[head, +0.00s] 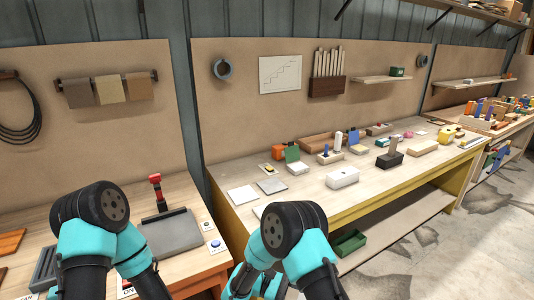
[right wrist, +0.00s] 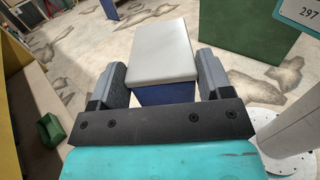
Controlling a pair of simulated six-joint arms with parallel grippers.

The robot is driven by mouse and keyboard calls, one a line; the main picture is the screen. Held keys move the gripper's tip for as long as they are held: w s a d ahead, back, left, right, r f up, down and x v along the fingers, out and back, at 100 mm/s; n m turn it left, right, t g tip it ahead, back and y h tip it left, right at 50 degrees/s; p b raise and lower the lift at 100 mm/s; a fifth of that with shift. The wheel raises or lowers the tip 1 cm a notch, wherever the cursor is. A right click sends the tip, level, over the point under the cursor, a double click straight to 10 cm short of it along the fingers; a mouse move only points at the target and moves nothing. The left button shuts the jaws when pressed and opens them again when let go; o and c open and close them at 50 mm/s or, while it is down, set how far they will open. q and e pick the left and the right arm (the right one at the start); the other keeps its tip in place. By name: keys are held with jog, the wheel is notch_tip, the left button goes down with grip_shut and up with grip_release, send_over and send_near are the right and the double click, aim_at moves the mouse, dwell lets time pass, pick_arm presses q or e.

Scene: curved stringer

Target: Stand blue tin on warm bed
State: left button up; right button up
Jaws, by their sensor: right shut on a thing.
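A blue tin (right wrist: 166,95) with a pale grey top (right wrist: 162,50) sits between the two fingers of my right gripper (right wrist: 161,75) in the right wrist view. The fingers are shut on its sides, and it is held above the floor. The tin does not show in the head view. A dark grey flat slab (head: 172,233) lies on the left bench in the head view; I cannot tell whether it is the warm bed. My left arm is in the head view, but its gripper is out of sight.
A red-handled clamp (head: 156,190) stands behind the slab, and a blue button (head: 214,244) is at its right. The long bench (head: 310,205) holds blocks, pale plates and a white box (head: 342,178). A green bin (head: 348,243) is below. A green panel (right wrist: 245,27) stands near the tin.

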jog(key=s+d+f+m+g+y, duration=0.2)
jog(key=s+d+m+g+y, duration=0.1)
jog(key=s+m+g+y, duration=0.3)
jog(key=s+a+m+g+y, duration=0.1)
jog(key=s+a+m+y, duration=0.15)
jog(key=m+y, duration=0.35)
jog(key=s+a+r+m+g+y, duration=0.15)
jog(key=s+m+y, duration=0.25)
jog(key=y, duration=0.4)
jog(key=s+a+m+g+y, duration=0.1)
jog(key=s+a+m+y, duration=0.25)
jog(key=y, duration=0.35)
jog(key=w+a+m+t+y, duration=0.4)
jog(key=w+m+t+y, duration=0.5)
jog(key=m+t, duration=0.7)
jog(key=w+d+f+m+t+h, duration=0.3)
jog(key=w+m+t+h, duration=0.15)
jog(key=w+t, duration=0.6)
jog(key=w+d+f+m+t+h, duration=0.3)
jog(key=w+d+f+m+h, duration=0.1)
jog(key=d+h, duration=0.3)
jog(key=w+d+f+m+t+h, duration=0.4)
jog(key=d+f+m+h, duration=0.2)
jog(key=d, duration=0.4)
jog(key=shift+w+h, duration=0.3)
jog(key=shift+h, duration=0.45)
